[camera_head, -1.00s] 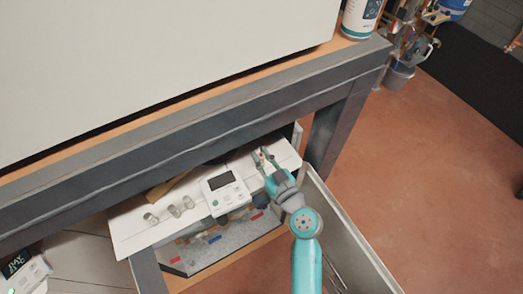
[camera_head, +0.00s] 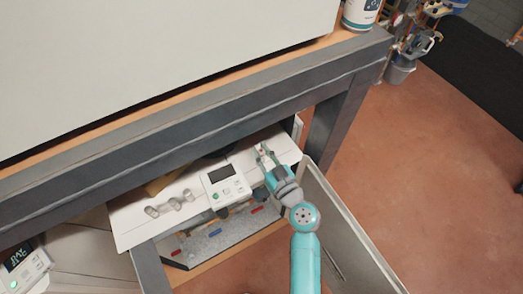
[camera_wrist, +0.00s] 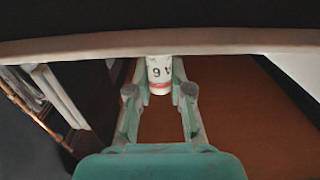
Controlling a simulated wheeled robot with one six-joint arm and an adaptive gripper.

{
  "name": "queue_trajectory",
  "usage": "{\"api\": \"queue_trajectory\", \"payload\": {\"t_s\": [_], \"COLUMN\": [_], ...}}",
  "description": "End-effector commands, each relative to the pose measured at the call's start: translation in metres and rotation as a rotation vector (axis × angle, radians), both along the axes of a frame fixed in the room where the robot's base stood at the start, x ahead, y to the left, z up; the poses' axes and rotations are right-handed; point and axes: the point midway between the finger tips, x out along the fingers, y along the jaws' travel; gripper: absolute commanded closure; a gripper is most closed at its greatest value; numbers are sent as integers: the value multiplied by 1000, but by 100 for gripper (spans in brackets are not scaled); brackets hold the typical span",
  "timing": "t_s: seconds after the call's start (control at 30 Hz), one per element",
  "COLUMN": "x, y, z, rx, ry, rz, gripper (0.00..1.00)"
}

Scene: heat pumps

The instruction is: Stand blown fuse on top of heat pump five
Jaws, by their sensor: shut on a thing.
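My gripper (camera_head: 264,153) is shut on a small white fuse in front of the bench, near the right end of the white unit's top. In the wrist view the fuse (camera_wrist: 160,72) has dark lettering and a red band, and it sits between the two fingertips (camera_wrist: 159,92). A white heat pump (camera_head: 130,222) with a control panel and display (camera_head: 225,184) and several round grey fittings stands under the bench. Its front is open, showing coloured parts inside. I see no number on it, so I cannot tell which heat pump is number five.
A dark bench frame (camera_head: 200,125) runs above the open unit, with a large white casing (camera_head: 160,50) on it. An open panel (camera_head: 345,230) stands beside my arm. Another white unit with a display (camera_head: 22,268) is at lower left. Red floor is clear at right.

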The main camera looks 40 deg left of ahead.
Motion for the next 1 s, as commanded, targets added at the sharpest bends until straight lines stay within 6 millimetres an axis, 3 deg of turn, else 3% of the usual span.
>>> {"api": "queue_trajectory", "payload": {"t_s": [0.37,0.4,0.5,0.83,1.0], "x": [0,0,0,-1,-6], "y": [0,0,0,-1,-17], "z": [-7,-7,-7,-7,-8], "rx": [0,0,0,0,-1], "ry": [1,1,1,1,2], "rz": [0,0,0,0,-2], "gripper": [100,75,51,51,51]}}
